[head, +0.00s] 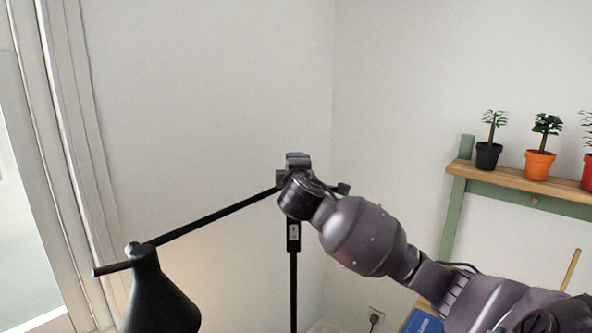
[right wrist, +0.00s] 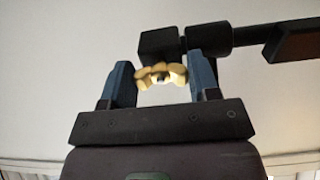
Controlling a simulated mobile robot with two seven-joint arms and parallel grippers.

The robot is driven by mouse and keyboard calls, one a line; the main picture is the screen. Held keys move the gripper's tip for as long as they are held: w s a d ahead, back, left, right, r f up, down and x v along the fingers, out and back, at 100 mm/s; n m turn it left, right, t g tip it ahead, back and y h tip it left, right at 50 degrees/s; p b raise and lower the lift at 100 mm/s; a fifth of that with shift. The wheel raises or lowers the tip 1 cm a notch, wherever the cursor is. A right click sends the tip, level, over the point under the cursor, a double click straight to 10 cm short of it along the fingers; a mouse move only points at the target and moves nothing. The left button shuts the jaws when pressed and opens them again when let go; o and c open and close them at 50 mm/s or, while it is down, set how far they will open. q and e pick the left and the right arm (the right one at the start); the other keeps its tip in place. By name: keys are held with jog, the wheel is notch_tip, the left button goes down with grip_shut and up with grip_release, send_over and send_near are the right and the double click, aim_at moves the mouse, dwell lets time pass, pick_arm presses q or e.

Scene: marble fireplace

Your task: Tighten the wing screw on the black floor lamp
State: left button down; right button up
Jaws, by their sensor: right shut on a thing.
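The black floor lamp shows in the head view, with its upright pole (head: 294,285), its slanting arm (head: 215,216) and its cone shade (head: 160,303) hanging at lower left. My right gripper (head: 298,163) is at the joint where the arm meets the pole top and hides much of it. In the right wrist view, the brass-coloured wing screw (right wrist: 162,72) sits between the two blue fingers of my right gripper (right wrist: 162,82), which is shut on it. The black lamp joint (right wrist: 208,37) is just beyond the screw. My left gripper is not in view.
A green and wood shelf (head: 560,184) with potted plants (head: 540,150) stands at the right. A window frame (head: 62,170) is at the left. The space above the lamp is free.

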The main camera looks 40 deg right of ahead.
jog(key=o, duration=0.9)
jog(key=shift+s+a, duration=0.1)
jog(key=v, duration=1)
jog(key=shift+s+a+b, duration=0.2)
jog(key=shift+b, duration=0.2)
jog(key=shift+f, duration=0.1)
jog(key=s+a+f+m+g+y, duration=0.1)
jog(key=a+f+y, duration=0.25)
jog(key=f, duration=0.95)
jog(key=s+a+f+y, duration=0.15)
jog(key=f+y, duration=0.25)
jog(key=f, duration=1)
jog(key=s+a+f+m+y, duration=0.1)
jog(key=s+a+f+m, duration=0.1)
jog(key=s+f, duration=0.3)
jog(key=s+a+f+m+y, duration=0.1)
jog(key=s+a+f+m, duration=0.2)
jog(key=s+a+f, duration=0.2)
jog(key=s+a+f+m+g+y, duration=0.1)
jog(key=s+a+f+m+y, duration=0.1)
jog(key=s+f, duration=0.3)
jog(key=shift+a+f+m, duration=0.15)
jog(key=shift+a+f, duration=0.1)
jog(key=shift+f, duration=0.45)
jog(key=shift+a+f+m, duration=0.1)
jog(key=shift+a+f, duration=0.1)
jog(key=shift+f, duration=0.55)
jog(key=shift+a+f+m, duration=0.15)
jog(key=shift+a+f, duration=0.1)
jog(key=shift+f, duration=0.45)
